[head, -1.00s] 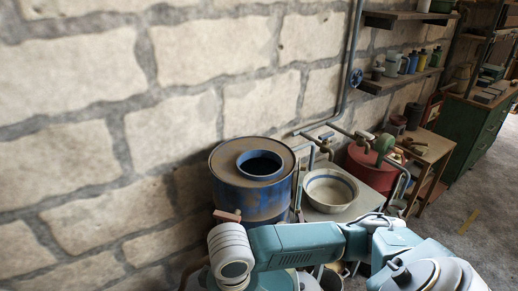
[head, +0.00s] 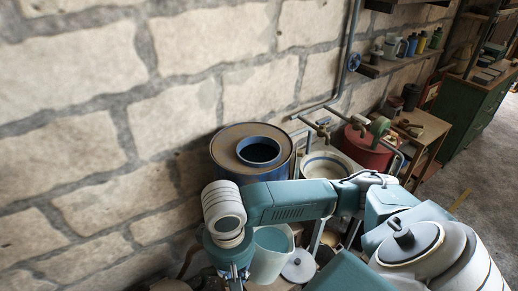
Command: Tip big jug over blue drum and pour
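The blue drum (head: 217,163) stands against the stone wall. It has a rusty brown top with a raised blue collar around a dark opening. A pale green-white jug (head: 267,264), which looks like the big jug, is upright in front of and below the drum, with its wide mouth facing up. The arm coming in from the right crosses in front of the drum, and its wrist bends down at the jug's left. That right gripper (head: 236,275) is close beside the jug. Its fingertips are hidden, so its grip cannot be made out. My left gripper is not in view.
A cream bowl with a blue band (head: 327,160) is right of the drum, partly behind my arm. A red drum (head: 366,150) and pipes with taps (head: 322,128) are beyond it. A grey round lid-like piece (head: 299,265) lies right of the jug. A wooden bench (head: 428,130) stands further right.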

